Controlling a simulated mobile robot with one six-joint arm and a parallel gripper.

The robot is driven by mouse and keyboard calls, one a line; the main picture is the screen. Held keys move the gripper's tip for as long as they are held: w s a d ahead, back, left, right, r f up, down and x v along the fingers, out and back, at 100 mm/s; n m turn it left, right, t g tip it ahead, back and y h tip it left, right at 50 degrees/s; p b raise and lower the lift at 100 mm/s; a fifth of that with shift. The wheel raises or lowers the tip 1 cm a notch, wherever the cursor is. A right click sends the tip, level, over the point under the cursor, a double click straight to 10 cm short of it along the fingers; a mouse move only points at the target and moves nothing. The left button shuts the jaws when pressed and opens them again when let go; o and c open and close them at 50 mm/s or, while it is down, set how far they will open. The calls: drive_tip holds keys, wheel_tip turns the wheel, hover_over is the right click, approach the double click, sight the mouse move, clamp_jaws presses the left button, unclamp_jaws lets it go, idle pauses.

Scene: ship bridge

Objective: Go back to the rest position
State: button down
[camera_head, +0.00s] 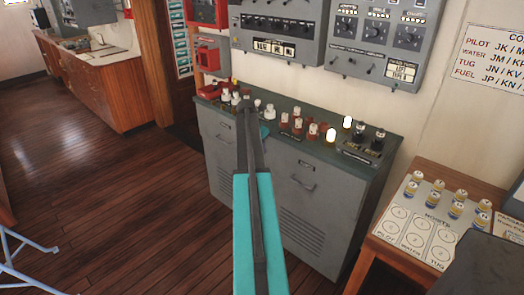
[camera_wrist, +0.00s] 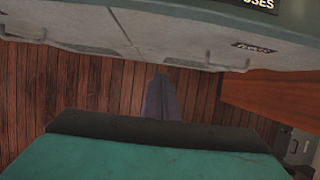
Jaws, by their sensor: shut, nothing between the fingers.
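My gripper (camera_wrist: 162,80) shows in the wrist view as a dark grey wedge in the lower middle, its fingers together and empty. Beyond it are wooden floor boards and the front of a grey cabinet with handles. In the head view my teal and dark arm rises through the middle, in front of the grey cabinet (camera_head: 305,215). No marker for a rest position shows.
The cabinet's green top holds red and white pieces (camera_head: 298,125) and lit knobs (camera_head: 347,122). A wooden table (camera_head: 390,252) at right carries several small bottles (camera_head: 438,185). Control panels (camera_head: 378,40) hang on the wall. The wooden floor (camera_head: 110,190) at left is mostly clear.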

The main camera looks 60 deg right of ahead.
idle(0.3)
drive_tip(key=w+a+f+n+y, duration=0.1)
drive_tip(key=w+a+f+n, duration=0.1)
drive_tip(key=w+a+f, duration=0.5)
drive_tip(key=w+a+f+n, duration=0.1)
drive_tip(key=w+a+f, duration=0.4)
drive_tip(key=a, duration=0.4)
drive_tip(key=s+a+f+n+g+y, duration=0.1)
drive_tip(key=a+f, duration=0.6)
drive_tip(key=a, duration=0.4)
drive_tip(key=s+a+f, duration=0.2)
drive_tip(key=a+f, duration=0.5)
drive_tip(key=a, duration=0.5)
drive_tip(key=s+a+f+n+g+y, duration=0.1)
drive_tip(key=a+f, duration=0.7)
drive_tip(key=a, duration=0.3)
drive_tip(key=s+a+f+m+g, duration=0.15)
drive_tip(key=s+a+f, duration=0.35)
drive_tip(key=s+a, duration=0.5)
drive_tip(key=s+a+m, duration=0.6)
drive_tip(key=s+m, duration=0.3)
drive_tip(key=s+a+f+m+g+y, duration=0.1)
drive_tip(key=s+a+m, duration=0.5)
drive_tip(key=s+m, duration=0.4)
drive_tip(key=shift+s+a, duration=0.2)
drive_tip(key=shift+a, duration=0.15)
